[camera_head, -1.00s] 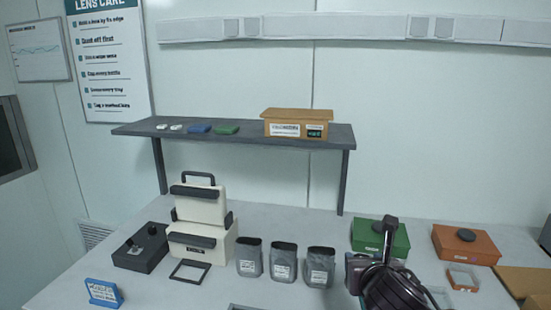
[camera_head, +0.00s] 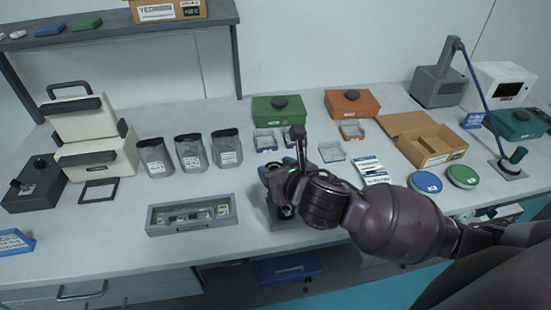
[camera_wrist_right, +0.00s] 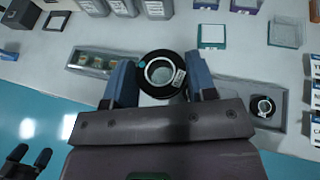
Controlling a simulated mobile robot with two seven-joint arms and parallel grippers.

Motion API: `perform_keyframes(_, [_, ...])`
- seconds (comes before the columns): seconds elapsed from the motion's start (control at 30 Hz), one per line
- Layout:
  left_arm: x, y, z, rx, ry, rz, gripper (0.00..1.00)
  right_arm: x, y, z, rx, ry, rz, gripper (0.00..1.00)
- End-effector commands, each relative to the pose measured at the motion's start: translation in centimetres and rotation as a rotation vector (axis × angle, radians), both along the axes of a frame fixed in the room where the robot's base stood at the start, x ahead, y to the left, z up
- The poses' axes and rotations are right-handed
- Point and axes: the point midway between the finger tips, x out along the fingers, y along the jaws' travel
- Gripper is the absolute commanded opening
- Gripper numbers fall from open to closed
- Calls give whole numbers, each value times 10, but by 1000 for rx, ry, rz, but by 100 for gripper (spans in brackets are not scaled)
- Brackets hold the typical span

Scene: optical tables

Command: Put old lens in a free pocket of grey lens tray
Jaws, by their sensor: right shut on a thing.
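My right gripper (camera_head: 278,182) is over the front of the table. In the right wrist view its two blue fingers (camera_wrist_right: 160,72) are shut on a round lens (camera_wrist_right: 160,88) with a black ring, clear glass and a small white label. A long grey tray (camera_head: 192,229) with small pieces in it lies left of the gripper. A second grey tray (camera_wrist_right: 277,122) lies under and right of the gripper, with another black-ringed lens (camera_wrist_right: 263,106) in it. The gripper covers part of this tray. Two dark prongs, apart, at the lower left of the wrist view look like my left gripper (camera_wrist_right: 28,157).
Three grey pouches (camera_head: 190,153) stand behind the long tray. A green box (camera_head: 277,109), an orange box (camera_head: 352,103) and small square holders (camera_head: 332,151) are behind the gripper. An open cardboard box (camera_head: 432,145) and round tins (camera_head: 425,182) stand right.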

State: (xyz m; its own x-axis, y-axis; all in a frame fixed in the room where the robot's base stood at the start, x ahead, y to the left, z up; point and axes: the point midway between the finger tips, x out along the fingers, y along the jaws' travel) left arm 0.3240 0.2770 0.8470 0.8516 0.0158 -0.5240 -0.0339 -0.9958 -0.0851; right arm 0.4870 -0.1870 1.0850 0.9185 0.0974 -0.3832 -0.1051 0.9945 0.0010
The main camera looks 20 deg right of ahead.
Motion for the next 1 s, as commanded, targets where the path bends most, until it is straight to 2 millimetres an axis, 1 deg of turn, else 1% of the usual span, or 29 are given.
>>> perform_keyframes(0.03, [0,0,0,0,0,0,100,0,8,9,-2,-6,41,16])
perform_keyframes(0.2, [0,0,0,0,-1,0,100,-3,36,31,-2,-6,178,16])
perform_keyframes(0.6, [0,0,0,1,-1,-1,100,-10,90,73,-3,-6,443,16])
perform_keyframes(0.8, [0,0,0,1,-1,-1,100,-13,110,88,-2,-3,539,16])
perform_keyframes(1.0, [0,0,0,1,-1,-1,100,-15,120,95,-2,-1,589,16])
